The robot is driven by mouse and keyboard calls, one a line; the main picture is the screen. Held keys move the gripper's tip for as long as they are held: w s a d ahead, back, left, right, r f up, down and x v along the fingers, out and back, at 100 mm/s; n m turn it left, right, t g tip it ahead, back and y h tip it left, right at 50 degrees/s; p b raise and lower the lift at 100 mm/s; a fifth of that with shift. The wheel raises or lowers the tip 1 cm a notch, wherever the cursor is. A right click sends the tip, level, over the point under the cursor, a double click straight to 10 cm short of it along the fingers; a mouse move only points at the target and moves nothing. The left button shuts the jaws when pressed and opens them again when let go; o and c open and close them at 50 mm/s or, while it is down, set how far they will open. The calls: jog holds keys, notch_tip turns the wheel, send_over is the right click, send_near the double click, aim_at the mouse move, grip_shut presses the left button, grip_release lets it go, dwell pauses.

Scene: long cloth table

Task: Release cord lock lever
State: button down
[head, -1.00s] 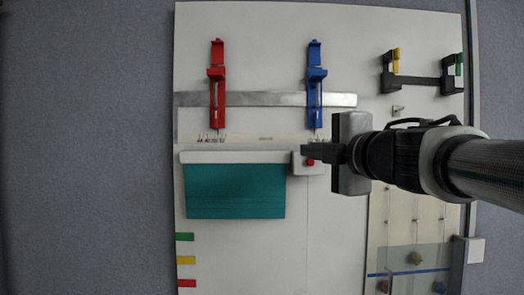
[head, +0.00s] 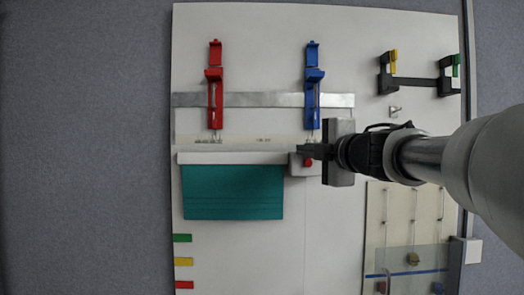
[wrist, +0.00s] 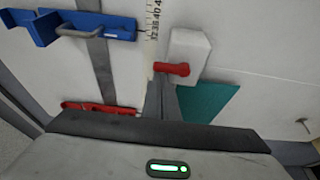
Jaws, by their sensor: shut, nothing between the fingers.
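The cord lock is a small white block (head: 297,168) at the right end of the blind's white head rail (head: 232,158). Its red lever (head: 308,162) shows below my fingers in the head view. In the wrist view the red lever (wrist: 172,69) sticks out leftward from the white block (wrist: 190,48), just beyond my fingertips. My gripper (head: 304,150) is shut and empty, its fingers over the block's upper edge. I cannot tell whether the fingertips touch the lever. The teal blind (head: 232,192) hangs below the rail.
A blue clamp (head: 312,95) and a red clamp (head: 215,95) stand above the rail on a metal strip (head: 265,100). A black bracket (head: 412,82) is at upper right. A clear panel (head: 415,259) is at lower right. The board below the lock is bare.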

jog(key=shift+d+m+t, duration=0.2)
jog(key=shift+m+t, duration=0.1)
jog(key=shift+m, duration=0.5)
jog(key=s+d+m+t+h+b, duration=0.2)
jog(key=s+m+t+b, duration=0.1)
jog(key=s+m, duration=0.6)
jog(key=m+b, duration=0.1)
jog(key=m, duration=0.1)
jog(key=shift+s+d+m+b, duration=0.25)
jog(key=shift+d+m+b, duration=0.05)
dwell(1.0)
dwell(0.4)
